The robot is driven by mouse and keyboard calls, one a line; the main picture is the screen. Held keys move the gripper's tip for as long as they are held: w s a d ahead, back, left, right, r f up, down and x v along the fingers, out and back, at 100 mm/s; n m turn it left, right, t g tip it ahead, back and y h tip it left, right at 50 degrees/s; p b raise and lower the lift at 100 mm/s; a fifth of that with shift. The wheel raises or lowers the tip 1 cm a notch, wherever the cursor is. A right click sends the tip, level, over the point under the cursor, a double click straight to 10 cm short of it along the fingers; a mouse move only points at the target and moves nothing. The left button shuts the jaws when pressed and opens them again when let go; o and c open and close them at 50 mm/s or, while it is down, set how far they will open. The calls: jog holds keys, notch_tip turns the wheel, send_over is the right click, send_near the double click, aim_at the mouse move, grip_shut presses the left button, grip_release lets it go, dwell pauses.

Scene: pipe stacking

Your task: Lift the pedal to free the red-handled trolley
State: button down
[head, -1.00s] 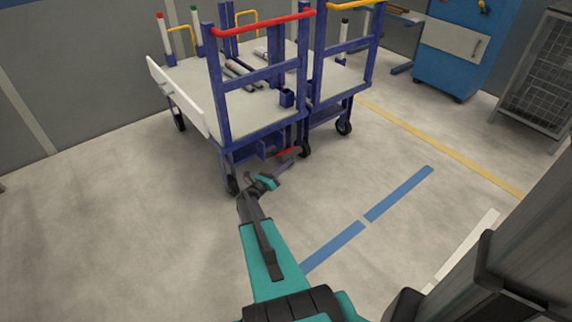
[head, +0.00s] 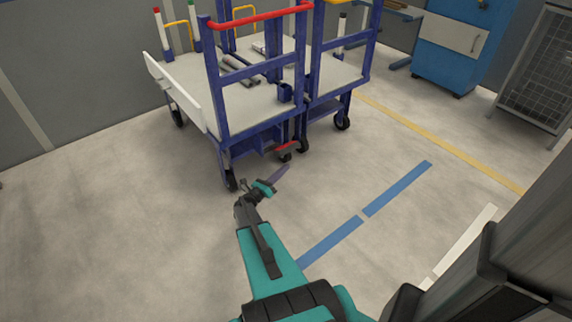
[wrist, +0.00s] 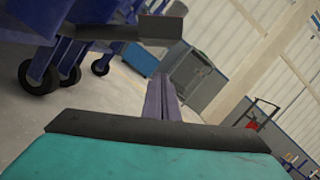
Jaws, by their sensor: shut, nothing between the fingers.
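The red-handled trolley (head: 262,72) stands at the upper middle of the head view. It has a blue frame, a red top handle (head: 258,16) and a pale deck. The pedal (head: 287,147), with a red part, sits low at its near end, close to the wheels. My gripper (head: 281,173) is just below and in front of the pedal in the head view, apart from it. Its purple fingers are shut together and empty, and they show in the wrist view (wrist: 161,98). A dark plate (wrist: 161,29) above the fingertips there looks like the pedal's underside.
A similar trolley with a yellow handle (head: 346,9) stands close against the right side. A blue cabinet (head: 452,50) and a mesh cage (head: 538,70) are at the back right. The floor in front, with a blue stripe (head: 398,188), is clear.

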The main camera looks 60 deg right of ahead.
jog(key=v, duration=0.7)
jog(key=shift+a+p, duration=0.2)
jog(key=shift+p, duration=0.2)
